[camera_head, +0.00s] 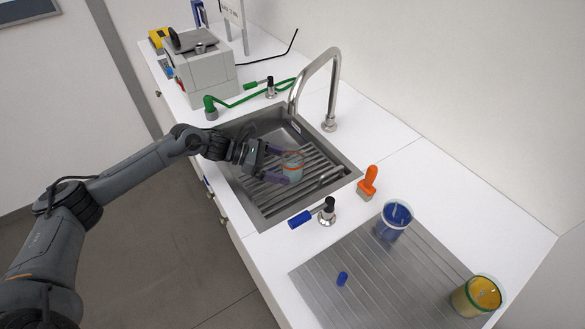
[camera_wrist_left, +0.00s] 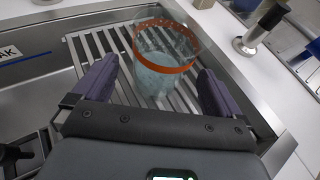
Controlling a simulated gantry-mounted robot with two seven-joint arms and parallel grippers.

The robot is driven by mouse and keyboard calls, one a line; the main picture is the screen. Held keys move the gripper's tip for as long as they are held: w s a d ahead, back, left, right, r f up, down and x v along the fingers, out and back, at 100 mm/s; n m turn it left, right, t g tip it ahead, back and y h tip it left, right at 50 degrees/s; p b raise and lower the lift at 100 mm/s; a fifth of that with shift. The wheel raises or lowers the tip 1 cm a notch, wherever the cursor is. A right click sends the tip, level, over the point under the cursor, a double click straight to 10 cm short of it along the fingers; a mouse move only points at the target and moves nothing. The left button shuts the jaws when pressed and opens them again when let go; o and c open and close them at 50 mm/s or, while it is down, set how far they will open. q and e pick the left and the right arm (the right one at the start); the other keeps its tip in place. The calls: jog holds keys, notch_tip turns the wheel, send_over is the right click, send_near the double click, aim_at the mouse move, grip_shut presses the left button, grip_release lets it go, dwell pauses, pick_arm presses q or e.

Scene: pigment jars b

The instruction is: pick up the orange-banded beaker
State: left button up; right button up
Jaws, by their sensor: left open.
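The orange-banded beaker (camera_head: 292,166) is clear glass with pale contents and stands on the slatted rack in the sink. In the left wrist view the beaker (camera_wrist_left: 163,62) shows its orange band around the upper part, just beyond and between the fingertips. My left gripper (camera_head: 278,164) is open, low over the sink, with its purple fingers pointing at the beaker from the left, one on either side. In the left wrist view the left gripper (camera_wrist_left: 155,80) holds nothing. My right gripper is not in view.
The sink (camera_head: 262,218) has raised steel walls, and a tall curved faucet (camera_head: 333,90) stands behind it. Blue (camera_head: 395,219) and yellow (camera_head: 477,296) jars stand on the ribbed drainboard (camera_head: 385,275).

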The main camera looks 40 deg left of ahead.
pick_arm(q)
jog(key=shift+x, duration=0.95)
jog(key=c, duration=1.4)
jog(key=shift+o, duration=0.2)
